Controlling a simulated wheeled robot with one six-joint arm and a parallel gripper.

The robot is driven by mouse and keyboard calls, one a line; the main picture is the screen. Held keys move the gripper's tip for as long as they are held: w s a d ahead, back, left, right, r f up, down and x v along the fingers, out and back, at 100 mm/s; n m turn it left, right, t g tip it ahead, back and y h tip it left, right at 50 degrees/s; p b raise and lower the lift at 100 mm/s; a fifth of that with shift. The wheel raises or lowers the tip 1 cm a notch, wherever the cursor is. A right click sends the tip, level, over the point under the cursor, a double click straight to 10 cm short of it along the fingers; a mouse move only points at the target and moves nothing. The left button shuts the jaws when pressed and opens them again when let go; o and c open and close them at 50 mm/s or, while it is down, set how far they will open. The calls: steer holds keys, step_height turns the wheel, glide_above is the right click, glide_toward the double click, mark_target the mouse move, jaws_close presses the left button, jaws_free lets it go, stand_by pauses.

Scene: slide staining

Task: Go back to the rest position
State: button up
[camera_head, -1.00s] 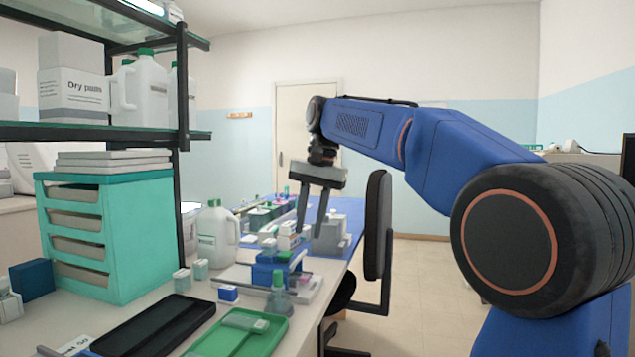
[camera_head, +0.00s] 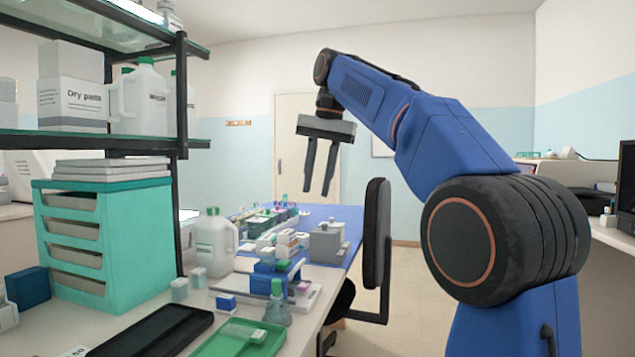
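My gripper (camera_head: 318,186) hangs in the air above the far part of the bench, pointing down. Its two dark fingers are apart with nothing between them. It is clear of the items below. My blue arm reaches from the lower right up to the gripper. Below the gripper, a grey box-shaped device (camera_head: 327,242) stands on a blue mat (camera_head: 346,222).
A black chair (camera_head: 375,240) stands at the bench's right edge, close to my arm. Shelves with white jugs (camera_head: 143,100) and a teal drawer unit (camera_head: 108,245) are on the left. A green tray (camera_head: 215,342) and glass bottle (camera_head: 277,303) sit near the front.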

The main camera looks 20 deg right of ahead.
stand_by(0.3)
steer(key=s+d+f+n+t, duration=0.1)
steer(key=s+f+n, duration=0.1)
steer(key=s+f, duration=0.8)
steer(key=s+d+f+n+t+h, duration=0.1)
steer(key=s+f+n, duration=0.1)
steer(key=s+f, duration=0.8)
steer(key=s+d+f+n+t, duration=0.1)
steer(key=s+f, duration=1)
steer(key=f, duration=1.1)
steer(key=shift+d+n+t+h, duration=0.3)
steer(key=shift+d+n, duration=0.15)
steer(key=shift+n, duration=0.55)
